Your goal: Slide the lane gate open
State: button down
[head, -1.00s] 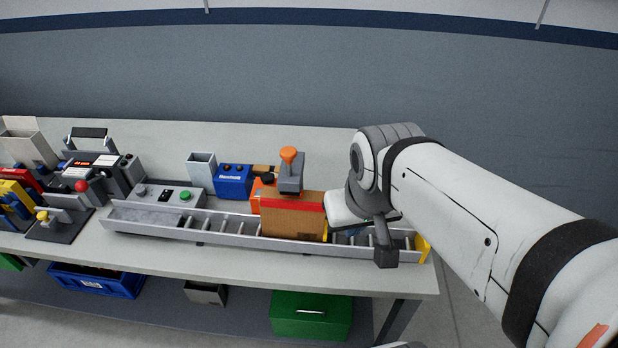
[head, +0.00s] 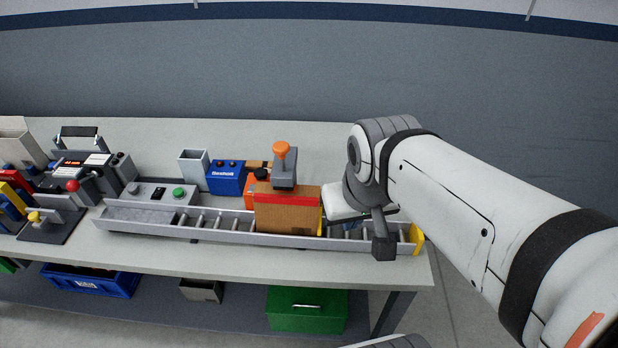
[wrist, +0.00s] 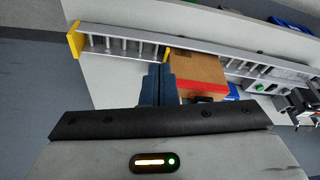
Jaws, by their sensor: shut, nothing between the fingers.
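A narrow yellow plate, which looks like the lane gate (head: 321,221), stands across the grey roller lane (head: 160,228) against the right side of a cardboard box with a red band (head: 288,212). In the wrist view the yellow plate (wrist: 167,54) shows as a small piece at the box's edge. My gripper (wrist: 158,72) is shut and empty, its dark blue fingers beside the box and close to the yellow plate. I cannot tell whether they touch it. In the head view my wrist mostly hides the fingers.
A yellow end piece (head: 416,238) closes the lane's right end. Behind the box stand an orange-knobbed grey device (head: 283,168) and a blue box (head: 226,178). A control box with a green button (head: 179,193) is at the left. The back right tabletop is clear.

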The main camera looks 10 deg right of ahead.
jog(key=c, duration=2.1)
grip_release()
jog(key=shift+c, duration=0.2)
jog(key=shift+o, duration=0.8)
jog(key=shift+w, duration=0.15)
jog(key=o, duration=0.9)
jog(key=w+f+m+g, duration=0.1)
jog(key=w+m, duration=0.2)
jog(key=w, duration=0.1)
jog(key=w+f+m+y, duration=0.1)
jog(key=w+m, duration=0.1)
jog(key=w, duration=0.2)
jog(key=w+d+m+g+y+b, duration=0.1)
jog(key=w+m, duration=0.2)
jog(key=w, duration=0.1)
jog(key=shift+w+d+f+m+g, duration=0.1)
jog(key=shift+w+f+m+g, duration=0.2)
jog(key=shift+f, duration=0.1)
jog(key=m+g+y, duration=0.1)
jog(key=m+y, duration=0.1)
jog(key=m, duration=0.6)
send_near(320, 214)
jog(key=w+d+r, duration=0.1)
jog(key=w+r, duration=0.2)
jog(key=x, duration=0.8)
jog(key=shift+w+f, duration=0.15)
jog(key=shift+w, duration=0.05)
jog(key=shift+y, duration=0.3)
jog(key=shift+c, duration=0.2)
